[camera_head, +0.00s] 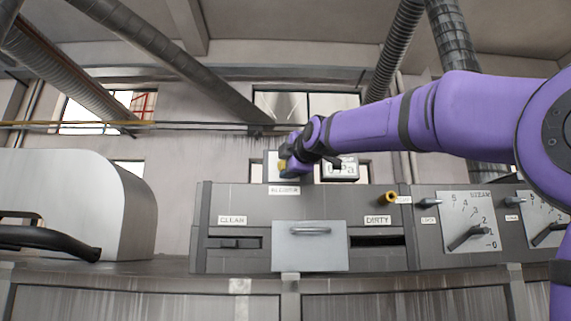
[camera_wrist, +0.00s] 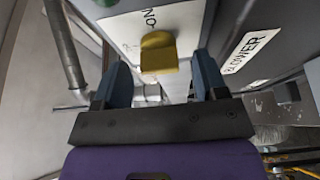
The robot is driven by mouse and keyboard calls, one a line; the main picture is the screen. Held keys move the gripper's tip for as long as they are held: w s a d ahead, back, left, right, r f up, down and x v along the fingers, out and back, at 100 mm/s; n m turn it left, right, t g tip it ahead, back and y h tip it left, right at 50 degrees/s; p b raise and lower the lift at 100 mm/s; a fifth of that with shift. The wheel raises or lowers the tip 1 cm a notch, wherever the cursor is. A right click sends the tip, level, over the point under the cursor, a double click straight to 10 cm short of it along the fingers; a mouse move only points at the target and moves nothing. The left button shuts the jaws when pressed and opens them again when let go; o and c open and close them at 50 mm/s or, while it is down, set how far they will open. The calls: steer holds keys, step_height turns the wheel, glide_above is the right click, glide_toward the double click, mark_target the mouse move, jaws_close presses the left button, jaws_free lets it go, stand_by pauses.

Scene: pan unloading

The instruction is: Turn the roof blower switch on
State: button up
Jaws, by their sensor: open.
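The yellow switch (camera_wrist: 158,53) sits on a white plate (camera_wrist: 165,22) marked "ON", which appears upside down in the wrist view. My gripper (camera_wrist: 162,72) is open, with one blue finger on each side of the switch. A gap shows between the switch and each finger. In the head view my gripper (camera_head: 291,162) is at the white plate above the middle of the grey control panel, and a bit of the yellow switch (camera_head: 282,165) shows beside it. A "BLOWER" label (camera_wrist: 252,47) is at the right in the wrist view.
The grey panel (camera_head: 260,207) carries "CLEAN" and "DIRTY" slots and a flap with a handle (camera_head: 310,231). A gauge box (camera_head: 340,170) stands just right of my gripper. A yellow-rimmed knob (camera_head: 390,197) and lever dials (camera_head: 469,222) are farther right. A green button (camera_wrist: 105,3) is near the switch.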

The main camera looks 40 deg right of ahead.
steer(key=shift+w+d, duration=0.15)
steer(key=shift+w, duration=0.5)
steer(key=shift+c, duration=0.5)
steer(key=c, duration=0.8)
